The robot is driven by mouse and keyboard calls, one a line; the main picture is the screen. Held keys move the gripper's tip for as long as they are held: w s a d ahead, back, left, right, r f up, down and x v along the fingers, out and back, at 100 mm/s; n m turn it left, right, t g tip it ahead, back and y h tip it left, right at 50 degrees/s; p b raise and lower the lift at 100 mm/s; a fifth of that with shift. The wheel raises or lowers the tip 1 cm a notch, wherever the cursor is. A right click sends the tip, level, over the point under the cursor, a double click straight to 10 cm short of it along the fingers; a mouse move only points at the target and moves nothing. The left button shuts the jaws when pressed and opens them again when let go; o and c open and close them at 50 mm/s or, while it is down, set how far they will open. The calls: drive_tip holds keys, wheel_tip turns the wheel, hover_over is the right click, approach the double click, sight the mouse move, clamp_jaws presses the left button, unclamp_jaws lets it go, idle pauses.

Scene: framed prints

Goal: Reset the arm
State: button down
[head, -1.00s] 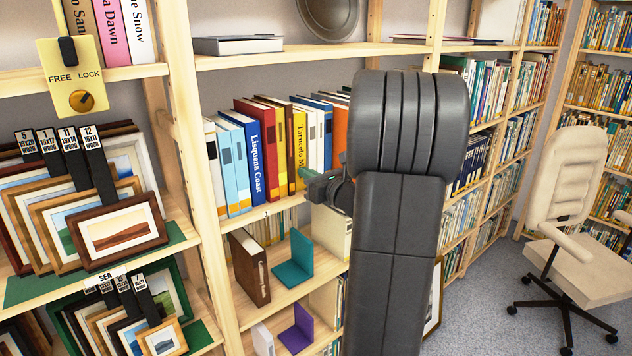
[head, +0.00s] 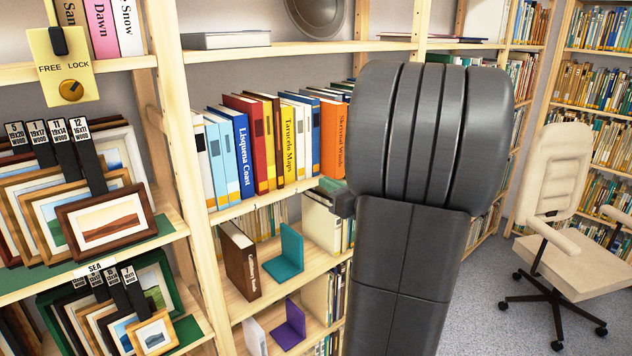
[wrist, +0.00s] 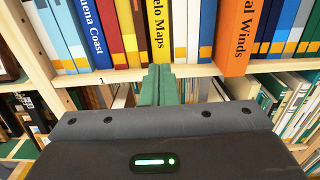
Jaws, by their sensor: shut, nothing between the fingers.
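My gripper shows in the wrist view with its green fingers (wrist: 157,85) together and nothing between them. The fingers point at the shelf edge below a row of upright books, under the yellow book (wrist: 160,30). In the head view my dark arm covers the middle right, and only a small part of the gripper (head: 334,190) shows at its left edge. The fingertips are mostly hidden there.
Framed prints (head: 106,222) stand on shelves at left, below a FREE/LOCK dial plate (head: 68,66). A teal bookend (head: 287,252) and a purple bookend (head: 290,325) sit on lower shelves. A beige chair (head: 565,200) stands on open floor at right.

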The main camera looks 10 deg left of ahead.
drive_tip(key=shift+s+d, duration=0.4)
drive_tip(key=shift+d, duration=0.15)
drive_tip(key=shift+a, duration=0.1)
